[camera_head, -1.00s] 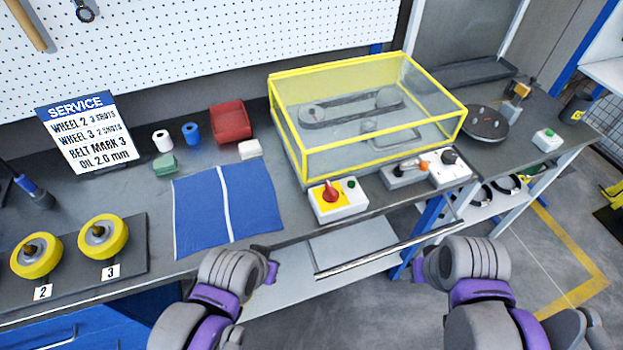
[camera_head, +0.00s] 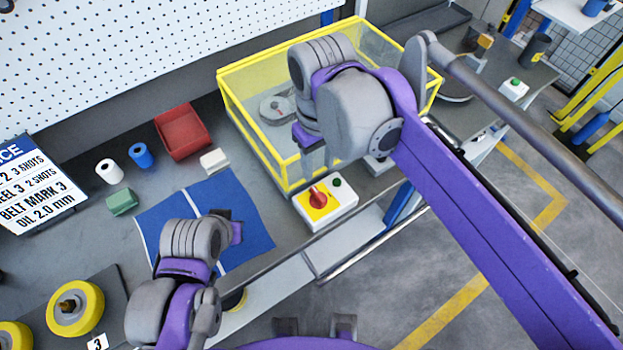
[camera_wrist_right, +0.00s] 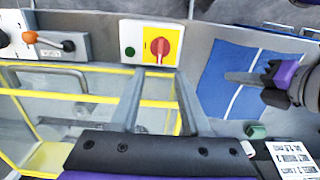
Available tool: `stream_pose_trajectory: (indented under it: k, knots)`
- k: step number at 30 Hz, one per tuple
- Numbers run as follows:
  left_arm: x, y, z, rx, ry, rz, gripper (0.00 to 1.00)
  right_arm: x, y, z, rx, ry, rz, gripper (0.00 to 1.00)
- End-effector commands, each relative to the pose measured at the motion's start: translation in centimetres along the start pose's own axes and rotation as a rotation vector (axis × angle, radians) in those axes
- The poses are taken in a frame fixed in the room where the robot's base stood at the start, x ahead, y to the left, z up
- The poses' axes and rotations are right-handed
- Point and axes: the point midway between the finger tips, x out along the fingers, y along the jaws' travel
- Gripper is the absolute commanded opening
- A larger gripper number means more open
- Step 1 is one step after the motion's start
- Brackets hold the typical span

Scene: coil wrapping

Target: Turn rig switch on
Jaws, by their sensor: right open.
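The rig switch is a red rotary knob (camera_head: 318,198) on a yellow plate. It sits on a white box (camera_head: 343,207) at the bench's front edge, with a dark green round lamp or button (camera_head: 337,182) beside it. My right gripper (camera_head: 313,158) is above and behind the box, over the front of the yellow-framed case, fingers pointing down. In the right wrist view its two fingers (camera_wrist_right: 158,85) are apart and empty, and the knob (camera_wrist_right: 159,46) is just beyond the tips, not touched. My left gripper (camera_head: 231,224) hovers over the blue cloth; its opening is unclear.
The clear case with yellow edges (camera_head: 232,108) stands behind the switch box, partly hidden by my right arm. A blue cloth (camera_head: 245,205), red bin (camera_head: 182,130) and yellow wheels (camera_head: 76,308) lie left.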

Motion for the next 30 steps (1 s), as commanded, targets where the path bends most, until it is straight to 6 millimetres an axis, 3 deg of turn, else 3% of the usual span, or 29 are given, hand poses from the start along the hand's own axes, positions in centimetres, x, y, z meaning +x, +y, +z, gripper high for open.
stream_pose_trajectory:
  k: [16, 21, 29, 30]
  knots:
    - [0.6, 0.0, 0.7, 0.000, -0.006, 0.000, 0.00, 9.1, 0.0, 0.0, 0.002, 0.001, 0.000, 0.46]
    - [0.6, 0.0, 0.7, 0.000, -0.007, 0.000, 0.00, 10.2, 0.0, 0.0, 0.002, 0.001, 0.000, 0.46]
    - [0.6, 0.0, 0.7, 0.000, -0.006, 0.000, 0.00, 10.3, 0.0, 0.0, 0.001, 0.001, 0.000, 0.46]
    - [0.6, 0.0, 0.7, 0.000, -0.006, 0.000, 0.00, 10.3, 0.0, 0.0, 0.001, 0.001, 0.000, 0.43]
